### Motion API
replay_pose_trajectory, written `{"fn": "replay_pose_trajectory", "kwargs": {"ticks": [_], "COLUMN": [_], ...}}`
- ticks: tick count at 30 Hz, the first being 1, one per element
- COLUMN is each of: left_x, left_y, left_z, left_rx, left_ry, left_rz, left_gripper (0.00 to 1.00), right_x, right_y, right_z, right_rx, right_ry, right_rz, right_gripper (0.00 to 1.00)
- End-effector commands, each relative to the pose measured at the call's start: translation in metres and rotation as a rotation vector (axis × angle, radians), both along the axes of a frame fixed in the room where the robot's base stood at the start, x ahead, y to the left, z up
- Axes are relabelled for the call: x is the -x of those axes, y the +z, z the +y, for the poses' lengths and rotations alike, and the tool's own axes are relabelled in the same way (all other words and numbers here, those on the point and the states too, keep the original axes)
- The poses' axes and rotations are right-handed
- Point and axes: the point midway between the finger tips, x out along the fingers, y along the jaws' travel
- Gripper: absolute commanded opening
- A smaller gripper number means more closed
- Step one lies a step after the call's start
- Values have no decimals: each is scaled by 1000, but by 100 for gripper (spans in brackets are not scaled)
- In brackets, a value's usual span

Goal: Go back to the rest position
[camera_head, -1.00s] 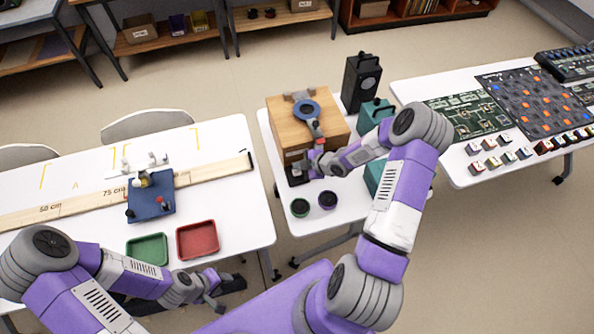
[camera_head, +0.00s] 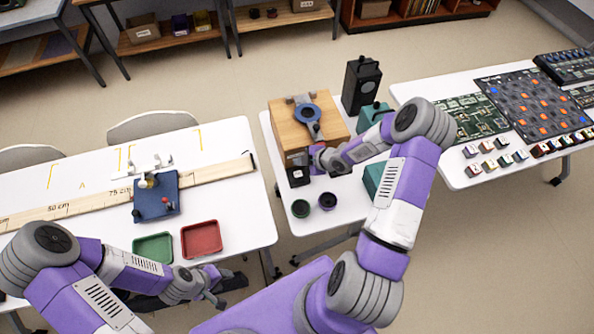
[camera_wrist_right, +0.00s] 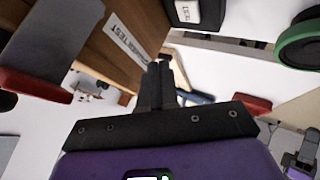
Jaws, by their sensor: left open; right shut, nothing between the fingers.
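My right gripper (camera_head: 310,160) is at the front of a wooden box (camera_head: 288,132) on the middle table. In the right wrist view its two dark fingers (camera_wrist_right: 161,85) are together with nothing between them. A small black box with a white label (camera_head: 298,174) stands just below the gripper in the head view; it also shows at the top of the right wrist view (camera_wrist_right: 196,12). My left gripper (camera_head: 219,291) is open and empty, low beside the front edge of the left table; its fingertips are small in the picture.
Green (camera_head: 153,248) and red (camera_head: 201,239) trays lie on the left table.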

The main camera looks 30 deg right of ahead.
Motion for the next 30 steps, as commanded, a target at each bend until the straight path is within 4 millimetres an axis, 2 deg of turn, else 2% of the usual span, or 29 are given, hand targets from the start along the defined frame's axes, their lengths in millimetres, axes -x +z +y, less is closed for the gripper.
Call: {"fn": "replay_pose_trajectory", "kwargs": {"ticks": [9,11,14,17,18,21,25,30], "left_x": [0,0,0,0,0,0,0,0], "left_y": [0,0,0,0,0,0,0,0], "left_z": [0,0,0,0,0,0,0,0], "left_rx": [0,0,0,0,0,0,0,0], "left_ry": [0,0,0,0,0,0,0,0], "left_rz": [0,0,0,0,0,0,0,0], "left_gripper": [43,43,43,43,43,43,43,43], "right_x": [0,2,11,34,47,85,140,211], "right_y": [-1,-3,-10,-24,-30,-43,-56,-63], "right_z": [3,11,41,89,109,151,186,205], "right_rx": [-10,-39,-143,-305,-369,-485,-549,-525], "right_ry": [-5,-23,-99,-248,-324,-537,-823,-1203], "right_rz": [7,28,116,292,379,598,841,1055], "right_gripper": [0,0,0,0,0,0,0,0]}}
